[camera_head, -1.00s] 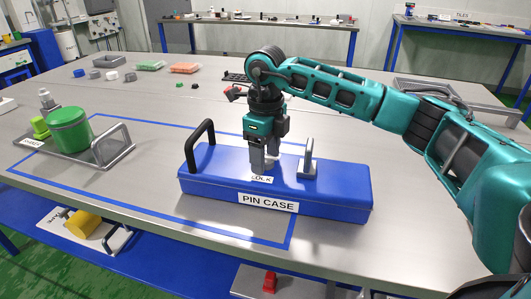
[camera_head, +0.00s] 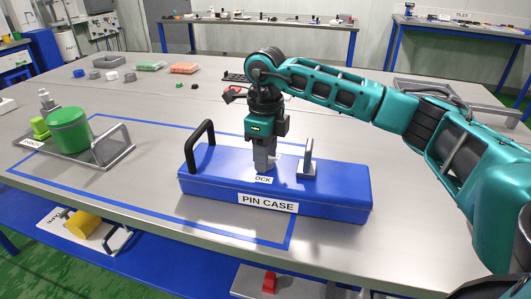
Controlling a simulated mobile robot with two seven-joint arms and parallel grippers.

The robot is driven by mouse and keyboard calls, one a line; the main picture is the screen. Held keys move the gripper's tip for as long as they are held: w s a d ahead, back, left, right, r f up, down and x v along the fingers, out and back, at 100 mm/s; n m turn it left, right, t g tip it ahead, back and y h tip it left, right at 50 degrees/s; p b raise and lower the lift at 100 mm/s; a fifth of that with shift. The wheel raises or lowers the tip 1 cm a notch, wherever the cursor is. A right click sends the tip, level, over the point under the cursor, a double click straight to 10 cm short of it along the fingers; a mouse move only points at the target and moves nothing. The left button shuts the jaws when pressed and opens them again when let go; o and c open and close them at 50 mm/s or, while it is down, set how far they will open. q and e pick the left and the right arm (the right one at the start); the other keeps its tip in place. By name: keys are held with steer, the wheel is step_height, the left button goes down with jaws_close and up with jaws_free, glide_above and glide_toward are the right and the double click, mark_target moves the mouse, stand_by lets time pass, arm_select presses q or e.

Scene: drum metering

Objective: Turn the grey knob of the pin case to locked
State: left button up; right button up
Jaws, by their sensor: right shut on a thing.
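The blue pin case (camera_head: 330,197) lies on the steel table, with a "PIN CASE" label on its front. My right gripper (camera_head: 264,166) points straight down onto the middle of the lid and is shut on the grey knob there. The fingers hide nearly all of the knob, so its angle cannot be read directly. A small white lock label (camera_head: 264,180) lies just in front of the fingers, partly covered. My left gripper is not in view.
A black handle (camera_head: 188,150) rises from the case's left end and a grey upright bracket (camera_head: 307,158) stands close right of my gripper. A tray (camera_head: 110,158) with a green drum (camera_head: 69,132) is at the left. Table between tray and case is clear.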

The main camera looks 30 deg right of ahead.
steer(key=n, duration=0.8)
steer(key=shift+n, duration=0.4)
steer(key=n, duration=0.5)
steer(key=shift+n, duration=1.4)
steer(key=o, duration=1.1)
steer(key=shift+c, duration=0.2)
steer(key=shift+r, duration=0.1)
